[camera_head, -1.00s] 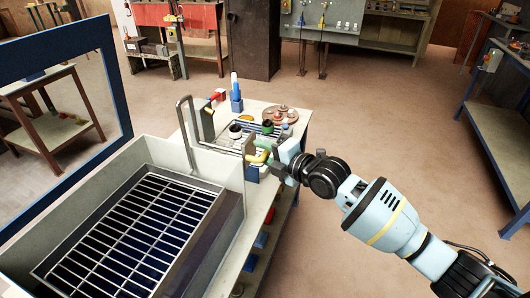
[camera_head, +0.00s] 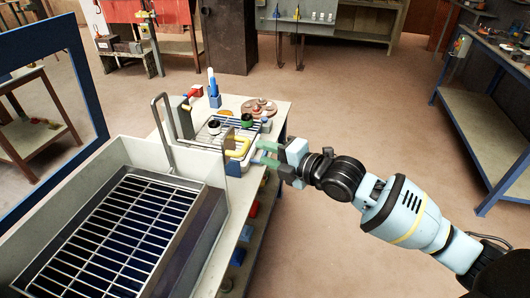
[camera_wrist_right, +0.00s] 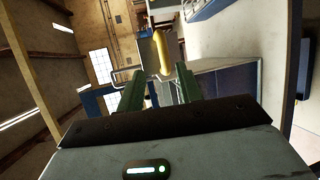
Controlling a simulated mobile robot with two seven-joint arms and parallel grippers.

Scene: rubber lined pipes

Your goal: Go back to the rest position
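My right gripper (camera_head: 260,153) has its two green fingers apart and nothing between them. It is just right of a curved yellow pipe (camera_head: 240,146) at the right side of the workbench. The same pipe shows in the right wrist view (camera_wrist_right: 161,52), beyond the fingertips and apart from them. The pipe is beside a brown plate-like part at the sink's corner; how it is held is too small to tell. My left gripper is not in view.
A metal sink with a grid rack (camera_head: 120,235) fills the lower left. A wire rack (camera_head: 215,135), a blue bottle (camera_head: 213,88) and a round brown tray (camera_head: 259,107) are on the bench. A blue-framed table (camera_head: 500,140) stands at the right. Open floor lies between.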

